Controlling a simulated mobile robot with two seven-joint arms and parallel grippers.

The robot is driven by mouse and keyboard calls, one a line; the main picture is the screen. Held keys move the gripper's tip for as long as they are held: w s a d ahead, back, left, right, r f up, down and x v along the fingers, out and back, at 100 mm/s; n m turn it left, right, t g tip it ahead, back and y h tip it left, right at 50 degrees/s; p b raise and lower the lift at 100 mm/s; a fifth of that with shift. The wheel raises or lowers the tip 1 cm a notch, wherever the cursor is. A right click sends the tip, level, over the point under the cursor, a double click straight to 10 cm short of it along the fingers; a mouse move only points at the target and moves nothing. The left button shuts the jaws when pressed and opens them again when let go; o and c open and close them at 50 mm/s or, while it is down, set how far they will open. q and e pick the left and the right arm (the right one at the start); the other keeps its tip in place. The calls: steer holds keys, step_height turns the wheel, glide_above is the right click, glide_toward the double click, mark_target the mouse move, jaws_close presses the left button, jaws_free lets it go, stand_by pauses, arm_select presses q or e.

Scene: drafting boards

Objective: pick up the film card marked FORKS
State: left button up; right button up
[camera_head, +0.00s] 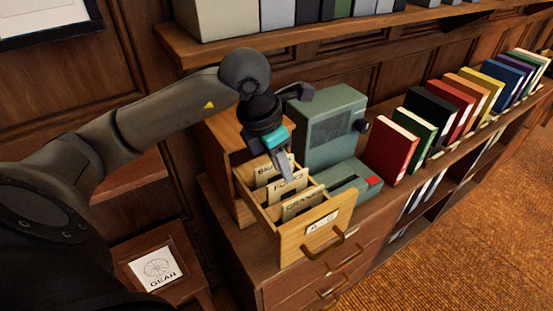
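An open wooden card drawer (292,241) holds several pale film cards standing upright. The middle card, the FORKS card (289,188), shows only its first letters, which read "FO"; the rest is hard to read. My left gripper (285,166) points down into the drawer, just above and behind the FORKS card's top edge. Its fingers overlap in this view, so I cannot tell whether they are apart or touching the card. A card behind (264,174) starts with "B", and a card in front (302,204) seems to read "CRANKS". My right gripper is out of view.
A grey-green machine (325,130) with a red-marked base (350,178) stands right of the drawer. A row of coloured books, starting with a red one (390,150), continues right along the cabinet top. A shelf (330,30) hangs above. A GEAR picture (157,268) lies lower left.

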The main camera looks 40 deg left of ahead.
arm_select(q)
steer(key=shift+b+x, duration=2.25)
steer(key=shift+x, duration=0.95)
steer(key=shift+c, duration=0.2)
jaws_close()
steer(key=shift+r, duration=0.4)
step_height(320, 180, up, 12)
steer(key=p, duration=0.8)
